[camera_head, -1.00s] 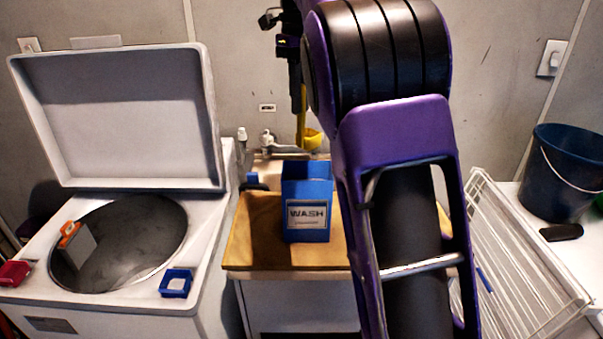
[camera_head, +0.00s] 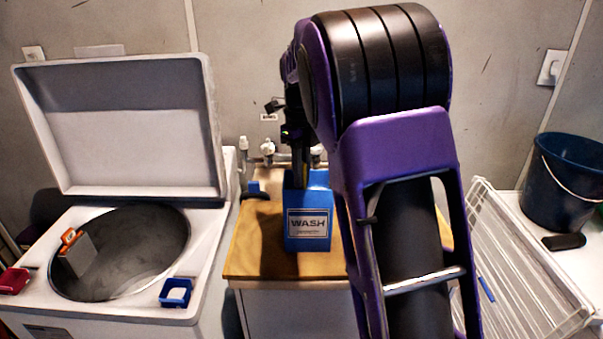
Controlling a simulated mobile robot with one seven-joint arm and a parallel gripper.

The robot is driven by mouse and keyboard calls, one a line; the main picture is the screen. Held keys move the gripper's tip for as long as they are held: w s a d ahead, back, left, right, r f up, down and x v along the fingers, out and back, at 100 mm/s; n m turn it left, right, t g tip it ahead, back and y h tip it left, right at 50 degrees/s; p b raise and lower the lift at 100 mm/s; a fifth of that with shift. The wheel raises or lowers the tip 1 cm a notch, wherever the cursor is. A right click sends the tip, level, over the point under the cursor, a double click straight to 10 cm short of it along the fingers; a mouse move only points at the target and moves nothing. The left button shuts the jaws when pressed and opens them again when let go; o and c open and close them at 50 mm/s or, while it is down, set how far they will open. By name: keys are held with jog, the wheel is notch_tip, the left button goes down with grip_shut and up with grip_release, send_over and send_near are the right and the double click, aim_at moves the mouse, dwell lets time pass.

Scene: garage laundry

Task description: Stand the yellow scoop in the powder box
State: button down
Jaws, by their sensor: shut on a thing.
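The blue powder box (camera_head: 307,222), labelled WASH, stands upright on the wooden top of the cabinet. My gripper (camera_head: 299,172) points straight down at the box's open top, with its fingertips at or inside the rim. It is shut on the yellow scoop, whose handle it held a second ago. The scoop itself is now hidden by the box's front wall and my gripper. I cannot tell whether the scoop touches the bottom of the box.
The wooden top (camera_head: 262,250) has clear room left of the box. Taps (camera_head: 267,149) stand behind it. An open washer (camera_head: 125,270) is at the left, with a small blue tray (camera_head: 175,292) on its edge. A white rack (camera_head: 520,270) and blue bucket (camera_head: 567,180) are at the right.

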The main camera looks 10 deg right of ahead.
jog(key=shift+f, duration=0.2)
jog(key=c, duration=0.9)
grip_release()
jog(key=shift+r, duration=0.2)
notch_tip(320, 180, up, 12)
jog(key=shift+r, duration=0.1)
